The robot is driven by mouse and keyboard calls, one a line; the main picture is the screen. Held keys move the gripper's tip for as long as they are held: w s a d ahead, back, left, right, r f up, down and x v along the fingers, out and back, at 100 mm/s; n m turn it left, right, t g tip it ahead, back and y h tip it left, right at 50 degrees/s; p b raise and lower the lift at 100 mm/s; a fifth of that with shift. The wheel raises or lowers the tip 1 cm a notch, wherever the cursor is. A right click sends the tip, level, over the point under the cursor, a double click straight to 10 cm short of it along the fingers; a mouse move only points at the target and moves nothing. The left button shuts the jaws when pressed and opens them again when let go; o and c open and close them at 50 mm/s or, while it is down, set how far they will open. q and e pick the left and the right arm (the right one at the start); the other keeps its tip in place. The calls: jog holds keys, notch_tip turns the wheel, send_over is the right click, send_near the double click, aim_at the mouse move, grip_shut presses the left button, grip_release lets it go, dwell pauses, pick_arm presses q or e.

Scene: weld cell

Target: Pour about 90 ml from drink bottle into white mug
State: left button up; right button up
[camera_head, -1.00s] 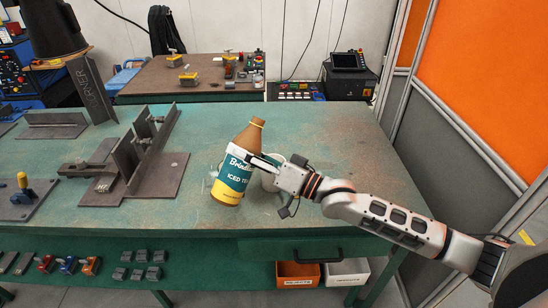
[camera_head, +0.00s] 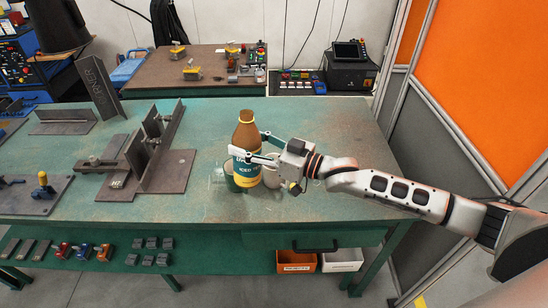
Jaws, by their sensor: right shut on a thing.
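The drink bottle (camera_head: 246,166), with an amber-brown top, a teal and yellow label and "ICED TEA" print, stands about upright on or just over the green bench, right of centre. My right gripper (camera_head: 252,146) reaches in from the right and is shut on its upper body, one finger in front and one behind. A pale mug (camera_head: 271,168), apparently the white mug, is just right of the bottle, partly hidden by the gripper and bottle. Its contents cannot be seen. My left gripper is out of view.
A dark green and pale cup-like thing (camera_head: 230,176) is close to the bottle's left side, partly hidden. Steel angle pieces on a plate (camera_head: 165,172) stand further left. The bench (camera_head: 330,135) is clear behind my right arm. An orange panel (camera_head: 478,85) borders the right.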

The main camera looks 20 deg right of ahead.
jog(key=shift+n, duration=0.4)
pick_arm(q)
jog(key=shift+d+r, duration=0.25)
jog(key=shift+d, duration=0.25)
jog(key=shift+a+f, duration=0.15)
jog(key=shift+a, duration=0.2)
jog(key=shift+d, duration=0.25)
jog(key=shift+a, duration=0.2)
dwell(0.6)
